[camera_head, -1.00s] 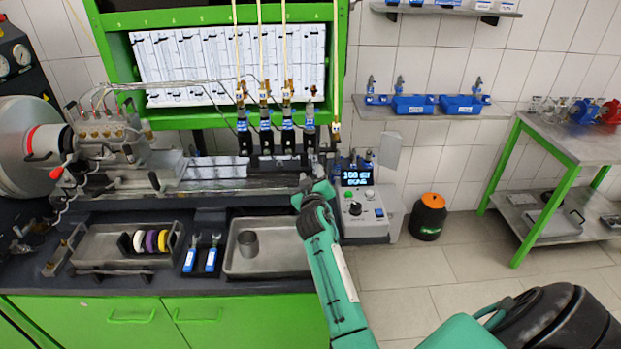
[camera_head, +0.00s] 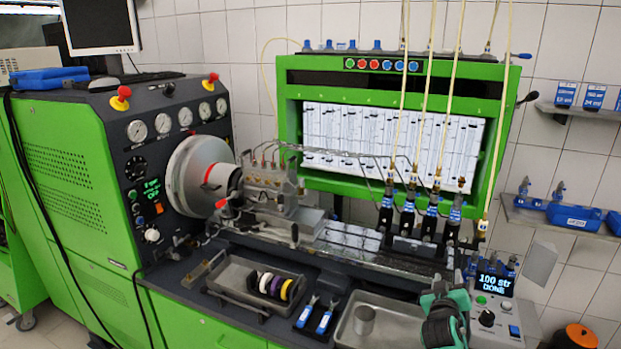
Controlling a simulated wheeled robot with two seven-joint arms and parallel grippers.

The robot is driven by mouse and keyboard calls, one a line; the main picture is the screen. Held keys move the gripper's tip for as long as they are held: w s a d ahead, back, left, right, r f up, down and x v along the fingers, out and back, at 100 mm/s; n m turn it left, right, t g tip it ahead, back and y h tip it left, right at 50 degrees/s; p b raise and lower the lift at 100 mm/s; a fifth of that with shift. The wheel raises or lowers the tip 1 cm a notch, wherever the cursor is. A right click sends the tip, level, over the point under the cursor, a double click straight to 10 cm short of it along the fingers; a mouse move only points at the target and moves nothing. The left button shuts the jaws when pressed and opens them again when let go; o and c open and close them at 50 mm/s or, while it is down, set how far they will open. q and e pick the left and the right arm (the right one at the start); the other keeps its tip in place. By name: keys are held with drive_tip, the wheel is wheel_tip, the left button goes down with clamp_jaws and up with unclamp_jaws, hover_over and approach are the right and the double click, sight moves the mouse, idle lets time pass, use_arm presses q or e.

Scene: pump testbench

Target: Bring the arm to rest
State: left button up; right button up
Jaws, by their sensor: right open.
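My right arm, teal with dark parts, comes up from the bottom edge in the head view, right of centre. My right gripper (camera_head: 440,290) is at its upper end, small and partly hidden by the wrist. It is open, and I see nothing held in it. It is just left of the control box (camera_head: 497,315) with the lit display reading "100 str DONE", and right of the metal tray (camera_head: 395,322) with a grey cup (camera_head: 364,319). I cannot tell whether it touches anything. My left gripper is out of view.
The green testbench (camera_head: 75,190) carries gauges and a large round drive housing (camera_head: 195,178). Several injectors with thin tubes (camera_head: 430,212) stand behind my gripper. A small tray (camera_head: 240,290) holds coloured rings. A black and orange canister (camera_head: 575,336) stands at the lower right.

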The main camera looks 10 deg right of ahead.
drive_tip(key=s+a+f+g+y, duration=0.2)
drive_tip(key=s+a+f, duration=0.15)
drive_tip(key=s, duration=0.35)
drive_tip(key=s+a+f+g+y, duration=0.1)
drive_tip(key=s+a+f+g, duration=0.2)
drive_tip(key=s, duration=0.4)
drive_tip(key=s+a+f+g+y, duration=0.1)
drive_tip(key=s+a+f+y, duration=0.15)
drive_tip(key=s+f, duration=0.35)
drive_tip(key=s+a+n+g+y, duration=0.1)
drive_tip(key=s+a+g, duration=0.1)
drive_tip(key=s+a, duration=0.35)
drive_tip(key=s+a+g+y, duration=0.2)
drive_tip(key=s+a, duration=0.1)
drive_tip(key=s, duration=0.6)
drive_tip(key=s+a+n+g+y, duration=0.1)
drive_tip(key=s+a, duration=0.3)
drive_tip(key=s, duration=0.3)
wheel_tip(320, 180, down, 31)
drive_tip(key=g, duration=0.2)
drive_tip(key=s+d+f, duration=0.2)
drive_tip(key=s+f, duration=0.8)
drive_tip(key=s+d+f+g, duration=0.1)
drive_tip(key=s+d+f, duration=0.1)
drive_tip(key=s+f, duration=0.7)
drive_tip(key=shift+s+f, duration=0.35)
drive_tip(key=shift+f, duration=0.45)
